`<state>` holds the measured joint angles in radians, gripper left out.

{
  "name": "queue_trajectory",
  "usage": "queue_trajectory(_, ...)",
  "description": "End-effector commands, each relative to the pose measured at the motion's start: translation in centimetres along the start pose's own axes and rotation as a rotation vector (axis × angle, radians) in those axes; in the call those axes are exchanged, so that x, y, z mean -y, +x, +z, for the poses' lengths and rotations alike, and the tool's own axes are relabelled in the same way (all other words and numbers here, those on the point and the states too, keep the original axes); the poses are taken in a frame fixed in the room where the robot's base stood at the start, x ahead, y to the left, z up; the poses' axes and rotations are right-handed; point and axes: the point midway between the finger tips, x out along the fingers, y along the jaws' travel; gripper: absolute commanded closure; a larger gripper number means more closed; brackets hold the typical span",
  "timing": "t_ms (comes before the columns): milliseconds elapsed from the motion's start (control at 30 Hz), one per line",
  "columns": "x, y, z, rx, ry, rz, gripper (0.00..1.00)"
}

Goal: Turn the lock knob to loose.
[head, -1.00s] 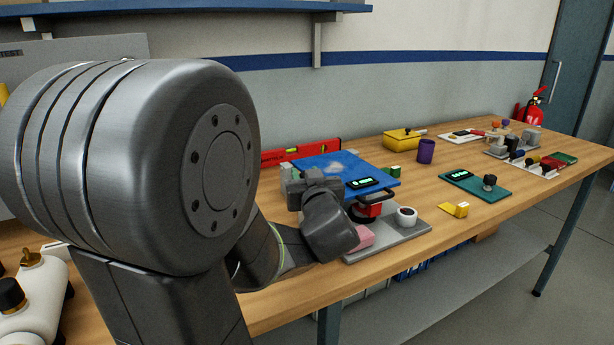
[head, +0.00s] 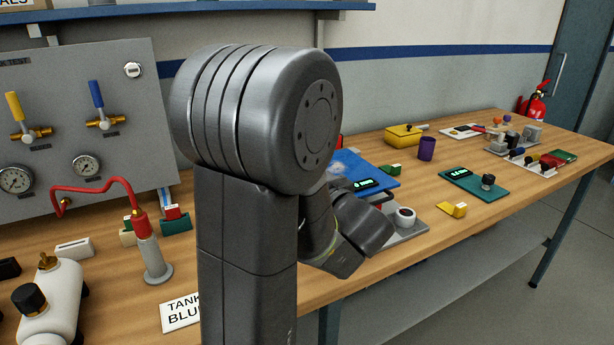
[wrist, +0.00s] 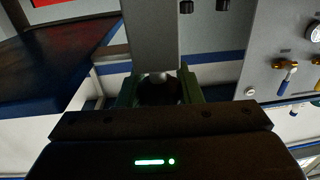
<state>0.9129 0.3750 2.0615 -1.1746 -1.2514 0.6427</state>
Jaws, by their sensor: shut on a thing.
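In the wrist view my gripper (wrist: 160,92) has its two greenish fingers on either side of a dark rounded knob (wrist: 160,89), and is shut on it. The knob sits in front of an upright grey post (wrist: 151,38). Its markings and turn position cannot be read. In the head view my arm covers much of the fixture, and the knob and my fingertips are hidden. The blue plate (head: 371,172) with a lit display (head: 369,184) shows to the right of my arm, above a grey base (head: 417,230).
A white cup (head: 405,217) stands on the base. A yellow block (head: 453,210), a teal board with a black knob (head: 476,186) and a purple cup (head: 427,148) lie further right.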

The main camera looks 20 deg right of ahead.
Motion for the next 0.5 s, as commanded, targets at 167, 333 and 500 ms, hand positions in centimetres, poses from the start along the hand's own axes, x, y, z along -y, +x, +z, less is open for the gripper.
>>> queue_trajectory(167, -0.05, 0.04, -0.32, -0.007, -0.004, -0.002, 0.91)
queue_trajectory(333, -0.06, 0.05, -0.35, -0.007, -0.005, -0.002, 0.66)
queue_trajectory(500, -0.03, 0.04, -0.26, -0.005, -0.004, -0.001, 0.46)
